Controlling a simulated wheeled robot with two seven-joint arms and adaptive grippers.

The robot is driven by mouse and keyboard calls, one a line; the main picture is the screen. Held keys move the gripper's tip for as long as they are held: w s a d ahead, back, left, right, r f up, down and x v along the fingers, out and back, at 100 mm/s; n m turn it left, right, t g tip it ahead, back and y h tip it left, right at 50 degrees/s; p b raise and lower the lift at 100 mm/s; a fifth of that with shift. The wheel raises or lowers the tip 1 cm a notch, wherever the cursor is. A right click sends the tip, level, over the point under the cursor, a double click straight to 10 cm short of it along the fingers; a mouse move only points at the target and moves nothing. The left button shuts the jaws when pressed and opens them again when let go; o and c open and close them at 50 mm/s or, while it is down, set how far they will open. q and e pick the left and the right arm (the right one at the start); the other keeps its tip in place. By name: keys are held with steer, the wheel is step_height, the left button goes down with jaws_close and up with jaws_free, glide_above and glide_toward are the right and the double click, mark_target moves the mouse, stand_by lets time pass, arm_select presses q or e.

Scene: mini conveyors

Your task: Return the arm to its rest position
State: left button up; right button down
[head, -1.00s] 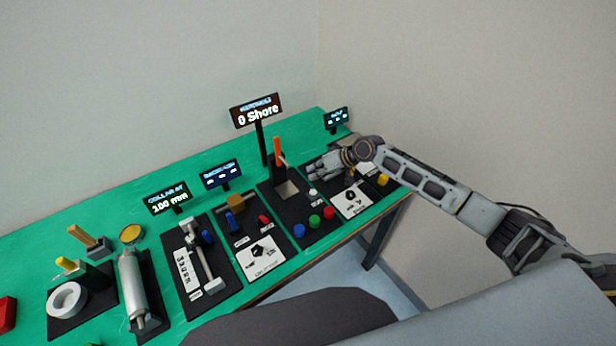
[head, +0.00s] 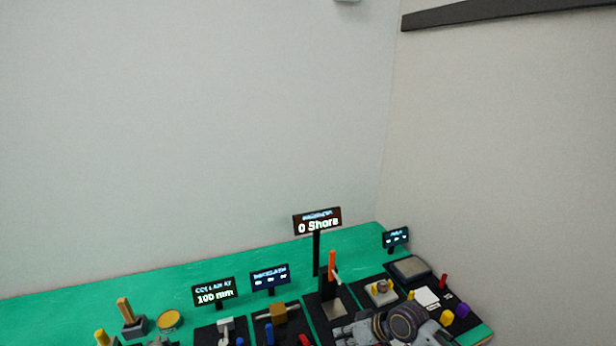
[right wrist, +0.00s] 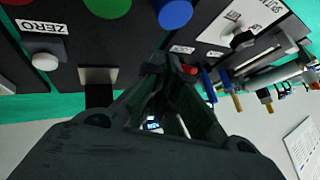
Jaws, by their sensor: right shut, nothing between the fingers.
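My right gripper (head: 350,337) shows at the bottom edge of the head view, in front of the bench's right-hand stations. My grey right arm is partly cut off there. In the right wrist view the dark fingers of the right gripper (right wrist: 172,78) are shut with nothing between them. They hang over the panels, with a red piece (right wrist: 190,69) seen close by their tips. I cannot tell whether they touch it. My left gripper is not in view.
The green bench (head: 95,287) carries several stations and lit displays, including a tall "0 Shore" sign (head: 317,220). An orange lever (head: 332,263) stands upright near my right arm. A blue button (right wrist: 174,13) and a white ZERO button (right wrist: 45,62) show. Space above the bench is clear.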

steer(key=s, duration=0.2)
steer(key=s+a, duration=0.1)
steer(key=s, duration=0.1)
steer(key=shift+a+f, duration=0.15)
steer(key=shift+a, duration=0.05)
steer(key=shift+h, duration=0.8)
steer(key=s, duration=0.2)
steer(key=s+d, duration=0.1)
steer(key=s, duration=0.1)
steer(key=shift+s, duration=0.1)
steer(key=s+d+r+m+h, duration=0.25)
steer(key=s+d+h, duration=0.25)
steer(key=s+d, duration=0.75)
step_height(320, 180, down, 34)
steer(key=s+g, duration=0.1)
steer(key=s, duration=0.1)
steer(key=s+d+f+g, duration=0.1)
steer(key=s+d+f, duration=0.1)
steer(key=s+f, duration=0.8)
steer(key=s+d+f, duration=0.2)
steer(key=s+f, duration=0.8)
steer(key=s, duration=0.2)
steer(key=shift+d+f+g+b, duration=0.2)
steer(key=shift+f+g+b, duration=0.1)
steer(key=shift+g+b, duration=0.1)
